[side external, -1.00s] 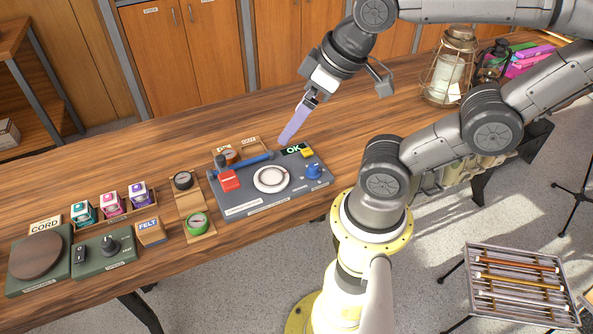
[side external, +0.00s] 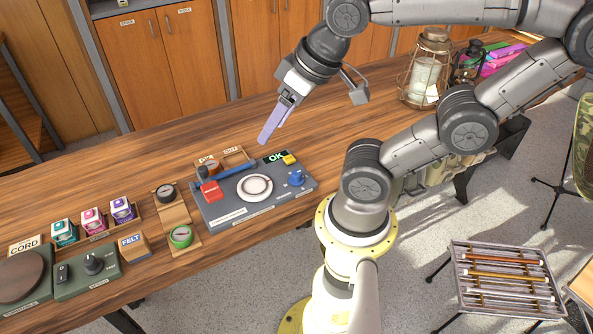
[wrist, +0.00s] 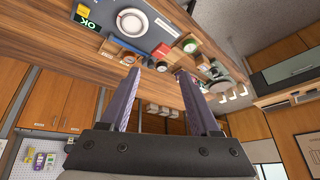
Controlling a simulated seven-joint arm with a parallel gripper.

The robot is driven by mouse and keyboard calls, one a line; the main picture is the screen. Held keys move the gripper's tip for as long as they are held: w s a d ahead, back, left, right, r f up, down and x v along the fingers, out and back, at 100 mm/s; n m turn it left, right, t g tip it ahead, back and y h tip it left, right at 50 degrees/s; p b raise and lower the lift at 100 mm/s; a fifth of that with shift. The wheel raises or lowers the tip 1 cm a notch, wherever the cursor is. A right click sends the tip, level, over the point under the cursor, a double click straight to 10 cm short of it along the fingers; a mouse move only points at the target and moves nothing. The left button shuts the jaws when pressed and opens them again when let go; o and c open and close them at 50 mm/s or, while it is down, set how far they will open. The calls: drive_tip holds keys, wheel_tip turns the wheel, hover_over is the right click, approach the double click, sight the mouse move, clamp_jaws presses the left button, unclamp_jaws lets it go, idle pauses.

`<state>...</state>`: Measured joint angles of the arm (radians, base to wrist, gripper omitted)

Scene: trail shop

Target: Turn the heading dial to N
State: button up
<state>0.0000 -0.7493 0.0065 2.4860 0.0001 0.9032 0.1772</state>
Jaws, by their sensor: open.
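A grey-blue panel (side external: 234,217) lies on the wooden bench. It carries a round white-rimmed dial (side external: 255,188), which also shows in the wrist view (wrist: 132,22). A blue knob (side external: 296,178) stands to its right. I cannot read the markings, so which control is the heading dial and where it points is unclear. A green "OK" display (side external: 277,157) is lit at the panel's back edge. My gripper (side external: 268,136) is open and empty, above the bench just behind the panel, apart from the dial. Its two lilac fingers stand apart in the wrist view (wrist: 157,72).
On the panel are a red block (side external: 211,191), a blue bar (side external: 224,171) and a yellow piece (side external: 289,160). Left stand a green roll (side external: 181,236), small boxes (side external: 93,220) and a green knob box (side external: 88,270). A caged lantern (side external: 426,75) stands right.

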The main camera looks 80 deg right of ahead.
drive_tip(key=m, duration=0.2)
drive_tip(key=m+g, duration=0.6)
drive_tip(key=m, duration=0.8)
hover_over(296, 172)
wheel_tip(296, 172, down, 9)
wheel_tip(296, 172, down, 14)
clamp_jaws()
